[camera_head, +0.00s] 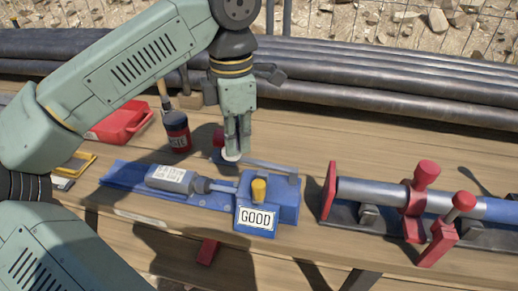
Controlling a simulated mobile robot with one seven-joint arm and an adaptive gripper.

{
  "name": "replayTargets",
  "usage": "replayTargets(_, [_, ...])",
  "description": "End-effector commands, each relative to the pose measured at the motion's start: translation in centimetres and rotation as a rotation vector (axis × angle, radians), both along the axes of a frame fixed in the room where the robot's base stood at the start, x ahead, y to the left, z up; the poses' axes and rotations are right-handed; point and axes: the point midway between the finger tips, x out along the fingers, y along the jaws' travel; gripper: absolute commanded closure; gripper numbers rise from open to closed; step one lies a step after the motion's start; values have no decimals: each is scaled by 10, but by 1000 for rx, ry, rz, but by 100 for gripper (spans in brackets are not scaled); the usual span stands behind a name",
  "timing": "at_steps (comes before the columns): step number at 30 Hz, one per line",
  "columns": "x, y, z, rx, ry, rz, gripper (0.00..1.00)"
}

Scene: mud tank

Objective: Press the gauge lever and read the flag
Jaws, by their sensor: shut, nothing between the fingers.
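The blue gauge (283,205) sits on the wooden bench. A white flag reading "GOOD" (257,218) shows on its front face, below a yellow knob (259,189). A grey lever bar (268,168) runs left from the gauge's back right corner towards my fingertips. My gripper (233,152) points down with its fingers shut, at the bar's left end. A pale round piece (231,158) shows at the tips; I cannot tell if they touch it. A grey labelled cylinder with a rod (172,179) lies in the gauge's blue tray (122,174).
Right of the gauge is a metal tube (372,192) in red clamps. A dark bottle (177,132) and a red tray (118,122) stand behind left. A red block (208,252) lies in front. Dark pipes (400,75) line the bench's back.

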Motion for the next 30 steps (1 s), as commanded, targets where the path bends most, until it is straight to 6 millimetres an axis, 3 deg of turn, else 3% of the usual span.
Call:
replayTargets(3, [0, 0, 17, 0, -1, 1, 100])
replayTargets(30, [0, 0, 103, 0, -2, 0, 100])
